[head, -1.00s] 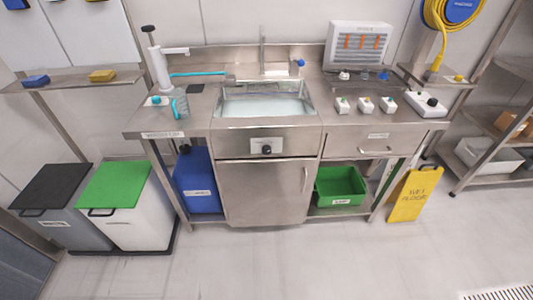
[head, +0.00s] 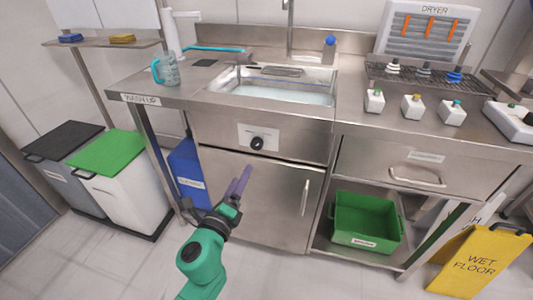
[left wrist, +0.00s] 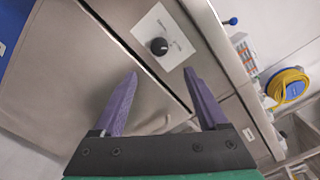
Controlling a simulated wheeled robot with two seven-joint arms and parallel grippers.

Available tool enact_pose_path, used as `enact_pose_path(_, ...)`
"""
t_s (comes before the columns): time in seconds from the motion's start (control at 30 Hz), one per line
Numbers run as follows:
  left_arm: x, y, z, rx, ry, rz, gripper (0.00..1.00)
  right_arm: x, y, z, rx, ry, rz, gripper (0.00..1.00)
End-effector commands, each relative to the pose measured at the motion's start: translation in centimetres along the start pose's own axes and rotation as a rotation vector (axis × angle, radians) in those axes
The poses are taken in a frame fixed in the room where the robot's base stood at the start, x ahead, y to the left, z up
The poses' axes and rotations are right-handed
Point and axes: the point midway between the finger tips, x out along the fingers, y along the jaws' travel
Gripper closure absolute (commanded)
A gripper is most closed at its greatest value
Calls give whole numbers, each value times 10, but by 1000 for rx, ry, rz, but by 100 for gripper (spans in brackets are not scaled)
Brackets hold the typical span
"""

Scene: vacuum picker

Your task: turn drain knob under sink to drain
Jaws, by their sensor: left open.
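The black drain knob (head: 257,143) sits on a white label plate on the panel below the sink (head: 285,96), which holds water. In the left wrist view the knob (left wrist: 159,46) shows ahead of my fingers, a little left of the right finger's tip. My left gripper (head: 241,178) has purple fingers and is below and slightly left of the knob, in front of the cabinet door. It also shows in the left wrist view (left wrist: 161,80), with its fingers apart and nothing between them. It is not touching the knob. My right gripper is not in view.
The cabinet door (head: 255,195) with a vertical handle is below the knob. The space before the panel is clear.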

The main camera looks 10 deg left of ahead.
Motion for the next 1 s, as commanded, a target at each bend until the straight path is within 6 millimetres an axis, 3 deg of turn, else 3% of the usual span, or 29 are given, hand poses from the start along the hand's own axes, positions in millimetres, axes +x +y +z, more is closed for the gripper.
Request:
enact_pose_path(0.2,55,-4,3,-3,-2,-2,24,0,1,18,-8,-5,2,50)
enact_pose_path(0.5,123,0,0,-6,0,1,24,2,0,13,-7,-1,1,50)
enact_pose_path(0.83,134,0,0,-7,1,2,24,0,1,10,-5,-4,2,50)
enact_pose_path(0.87,133,0,0,-7,1,2,28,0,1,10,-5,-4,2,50)
enact_pose_path(1.0,133,0,0,-7,1,2,82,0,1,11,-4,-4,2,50)
